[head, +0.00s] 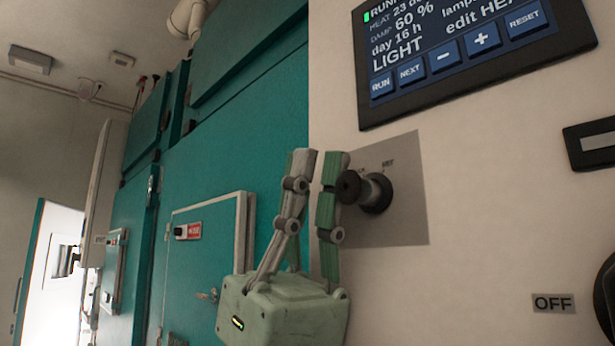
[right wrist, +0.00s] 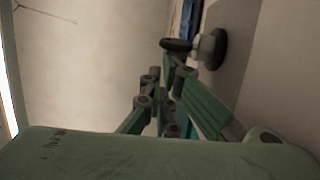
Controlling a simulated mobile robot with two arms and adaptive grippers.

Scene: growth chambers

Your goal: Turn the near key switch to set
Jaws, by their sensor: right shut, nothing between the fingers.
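The near key switch (head: 374,193) is a dark round knob on a grey plate (head: 408,222) on the pale wall, below the screen. Small lettering on the plate is partly hidden; a word like "SET" shows at its upper right. In the right wrist view the switch (right wrist: 206,46) sticks out from the wall at the upper right. My right gripper (head: 322,158) points up just left of the switch, its fingers shut and empty. Its fingertips (right wrist: 180,65) look very close to the knob; I cannot tell whether they touch it. My left gripper is not in view.
A control screen (head: 455,50) with blue buttons is above the switch. An "OFF" label (head: 553,303) and a dark round part (head: 607,290) are at the lower right. Teal chamber doors (head: 225,150) line the left. A bright doorway (head: 55,270) is at the far left.

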